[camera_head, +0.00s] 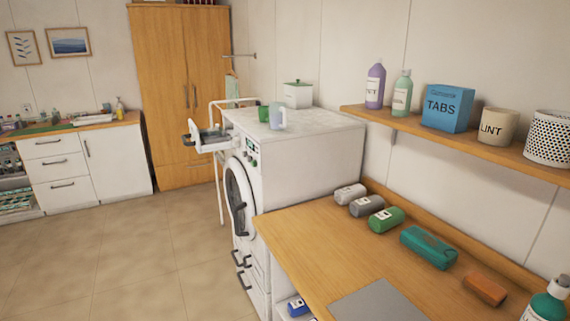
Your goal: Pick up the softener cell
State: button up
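Three short labelled cylinders lie in a row at the back left of the wooden counter: a white one (350,194), a grey one (367,206) and a green one (386,220). Their labels are too small to read, so I cannot tell which, if any, is the softener cell. A blue labelled piece (297,307) shows partly below the counter's left edge. My gripper is not in view.
The counter (330,250) also bears a teal pack (429,247), an orange block (484,289), a grey mat (378,303) and a green bottle (547,302). A washing machine (300,160) stands beyond it. A shelf (465,149) of bottles and containers hangs above. Floor at left is clear.

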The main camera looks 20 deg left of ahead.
aim_at(220, 129)
jog(key=i+j+u, duration=0.2)
jog(key=j+u, duration=0.2)
jog(key=i+j+u, duration=0.25)
jog(key=u, duration=0.15)
jog(key=i+j+u, duration=0.25)
jog(key=j+u, duration=0.15)
jog(key=i+j+u, duration=0.15)
jog(key=i+u, duration=0.25)
jog(key=i+j+u, duration=0.1)
jog(key=i+u, duration=0.15)
jog(key=u, duration=0.2)
